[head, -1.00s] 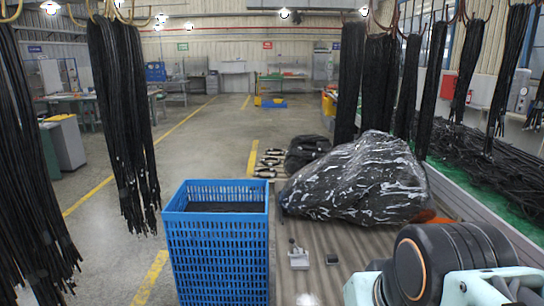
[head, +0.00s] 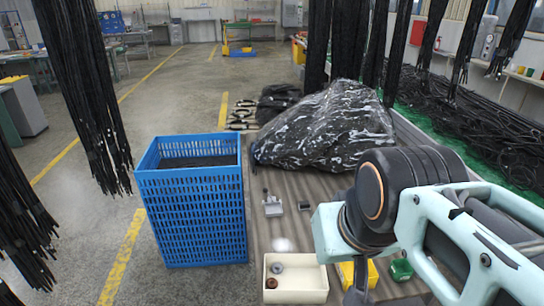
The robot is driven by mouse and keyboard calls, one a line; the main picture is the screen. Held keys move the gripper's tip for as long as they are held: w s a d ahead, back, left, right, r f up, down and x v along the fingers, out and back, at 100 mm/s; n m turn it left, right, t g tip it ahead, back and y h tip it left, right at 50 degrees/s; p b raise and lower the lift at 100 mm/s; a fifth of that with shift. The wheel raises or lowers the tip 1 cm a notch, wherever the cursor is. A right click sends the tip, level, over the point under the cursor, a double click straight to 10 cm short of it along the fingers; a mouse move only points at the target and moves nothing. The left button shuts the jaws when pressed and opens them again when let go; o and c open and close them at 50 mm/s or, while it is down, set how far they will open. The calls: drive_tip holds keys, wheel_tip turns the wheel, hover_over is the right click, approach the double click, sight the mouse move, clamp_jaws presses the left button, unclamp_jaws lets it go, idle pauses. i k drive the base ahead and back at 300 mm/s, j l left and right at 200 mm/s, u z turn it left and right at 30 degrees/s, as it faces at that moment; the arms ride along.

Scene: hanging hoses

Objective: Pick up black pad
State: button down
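A small flat dark piece with a pale edge (head: 304,206), which may be the black pad, lies on the ribbed grey-brown work surface (head: 262,240) in the head view. It is just right of a small grey metal fitting with an upright stem (head: 272,206). It is too small to tell for certain. My arm enters from the right and bends down at the lower middle, to the right of this piece. My gripper's fingers are not visible, being below the frame or behind my arm.
A blue crate (head: 192,215) stands at left. A cream tray (head: 296,292) holds a grey ring and a brown ring. A yellow bin (head: 347,272) and a green part (head: 401,269) sit beside my arm. A plastic-wrapped black bundle (head: 330,128) lies behind; black hoses hang around.

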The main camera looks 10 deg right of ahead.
sight(304, 205)
drive_tip(key=u, duration=0.55)
drive_tip(key=j+u, duration=0.25)
drive_tip(key=i+j+u, duration=0.1)
drive_tip(key=j+u, duration=0.2)
drive_tip(key=i+j+u, duration=0.1)
drive_tip(key=j, duration=0.25)
drive_tip(key=i+j+u, duration=0.1)
drive_tip(key=i+j, duration=0.2)
drive_tip(key=i+j+z, duration=0.15)
drive_tip(key=i, duration=0.25)
drive_tip(key=i+j+z, duration=0.15)
drive_tip(key=i+j, duration=0.25)
drive_tip(key=i+z, duration=0.5)
drive_tip(key=z, duration=0.15)
drive_tip(key=i+j+z, duration=0.1)
drive_tip(key=z, duration=0.25)
drive_tip(key=i+z, duration=0.2)
drive_tip(key=z, duration=0.2)
drive_tip(key=i+j+z, duration=0.1)
drive_tip(key=z, duration=0.25)
drive_tip(key=i+j+z, duration=0.2)
drive_tip(key=z, duration=0.2)
drive_tip(key=i+z, duration=0.15)
drive_tip(key=z, duration=0.2)
drive_tip(key=i+j+z, duration=0.2)
drive_tip(key=z, duration=0.2)
drive_tip(key=i+j+z, duration=0.1)
drive_tip(key=z, duration=0.25)
